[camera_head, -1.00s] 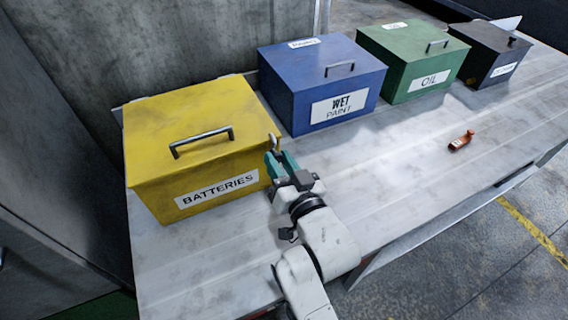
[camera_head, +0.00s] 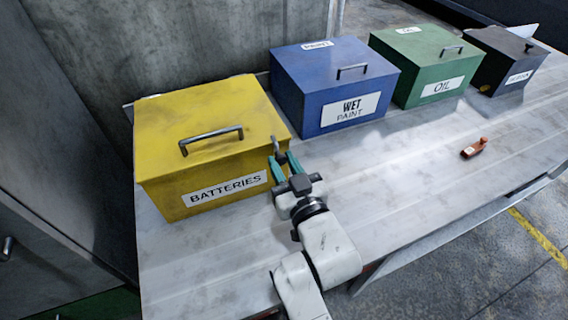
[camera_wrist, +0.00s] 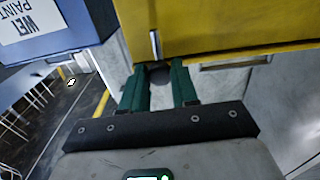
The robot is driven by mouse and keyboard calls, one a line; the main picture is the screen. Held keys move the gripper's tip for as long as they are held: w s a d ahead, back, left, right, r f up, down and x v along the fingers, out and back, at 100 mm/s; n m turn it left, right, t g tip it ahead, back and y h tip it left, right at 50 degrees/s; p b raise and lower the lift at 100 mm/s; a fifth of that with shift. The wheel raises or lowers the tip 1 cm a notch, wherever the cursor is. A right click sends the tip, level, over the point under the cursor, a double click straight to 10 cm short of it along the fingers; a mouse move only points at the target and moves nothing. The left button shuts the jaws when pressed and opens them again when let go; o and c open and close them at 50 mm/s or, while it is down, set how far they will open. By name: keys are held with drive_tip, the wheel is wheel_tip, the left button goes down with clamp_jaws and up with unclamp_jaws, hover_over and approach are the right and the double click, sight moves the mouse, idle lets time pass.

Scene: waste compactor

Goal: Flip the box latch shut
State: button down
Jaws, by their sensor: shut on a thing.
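The yellow box labelled BATTERIES (camera_head: 165,165) stands at the left end of the bench with its lid down. A small grey metal latch (camera_head: 275,146) is at its right side near the front corner; it shows upright in the wrist view (camera_wrist: 155,45). My gripper (camera_head: 283,162) is at the latch, beside the box's right side. Its green fingers show in the wrist view (camera_wrist: 158,72) with a gap between them, just below the latch bar. The jaws are shut on the latch, though the exact contact is hard to see.
A blue WET PAINT box (camera_head: 300,95), a green OIL box (camera_head: 412,70) and a dark box (camera_head: 495,60) stand in a row to the right. A small red-orange object (camera_head: 474,148) lies on the bench. The bench front (camera_head: 420,180) is mostly clear.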

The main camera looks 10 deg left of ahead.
drive_tip(key=shift+f, duration=0.15)
drive_tip(key=c, duration=0.8)
unclamp_jaws()
drive_tip(key=shift+c, duration=0.2)
drive_tip(key=b+v, duration=0.1)
drive_tip(key=v, duration=0.9)
drive_tip(key=shift+s+d, duration=0.25)
drive_tip(key=shift+s, duration=0.1)
